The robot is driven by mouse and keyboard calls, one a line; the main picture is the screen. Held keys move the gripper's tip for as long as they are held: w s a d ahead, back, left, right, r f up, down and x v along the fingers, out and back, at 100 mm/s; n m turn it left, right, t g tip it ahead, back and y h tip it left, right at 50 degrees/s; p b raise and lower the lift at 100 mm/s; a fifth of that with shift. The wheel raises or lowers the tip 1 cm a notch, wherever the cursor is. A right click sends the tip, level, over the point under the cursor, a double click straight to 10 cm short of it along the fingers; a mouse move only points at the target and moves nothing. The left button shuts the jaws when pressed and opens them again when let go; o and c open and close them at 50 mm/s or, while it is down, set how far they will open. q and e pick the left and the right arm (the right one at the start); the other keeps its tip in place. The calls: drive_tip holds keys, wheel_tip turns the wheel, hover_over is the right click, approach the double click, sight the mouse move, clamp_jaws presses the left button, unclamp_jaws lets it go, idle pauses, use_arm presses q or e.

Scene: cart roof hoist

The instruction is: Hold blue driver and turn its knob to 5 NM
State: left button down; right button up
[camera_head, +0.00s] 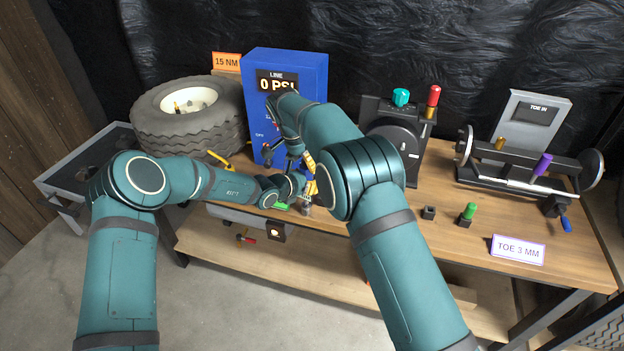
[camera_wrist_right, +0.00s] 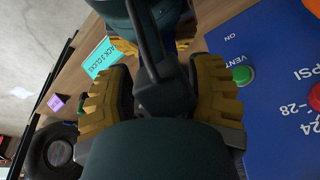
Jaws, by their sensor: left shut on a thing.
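My left gripper (camera_head: 309,188) is low at the bench front, before the blue panel. It is shut on something mostly hidden by the fingers and my right arm; I take it for the blue driver, but its knob and setting cannot be read. A small grey piece (camera_head: 306,209) shows just below the fingers. My right gripper (camera_wrist_right: 160,95) has its yellow fingers apart, with a dark part between them that I cannot identify. It is close above the left gripper, whose yellow finger parts show at the top of the right wrist view. I see no contact between my right fingers and a knob.
The blue panel (camera_head: 290,65) reading 0 PSI stands close behind the grippers. A tire (camera_head: 190,125) is at left with an orange 15 NM card (camera_head: 227,61). A black stand (camera_head: 394,135) and a toe gauge (camera_head: 520,170) are at right.

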drive_tip(key=shift+r, duration=2.5)
drive_tip(key=shift+w, duration=0.1)
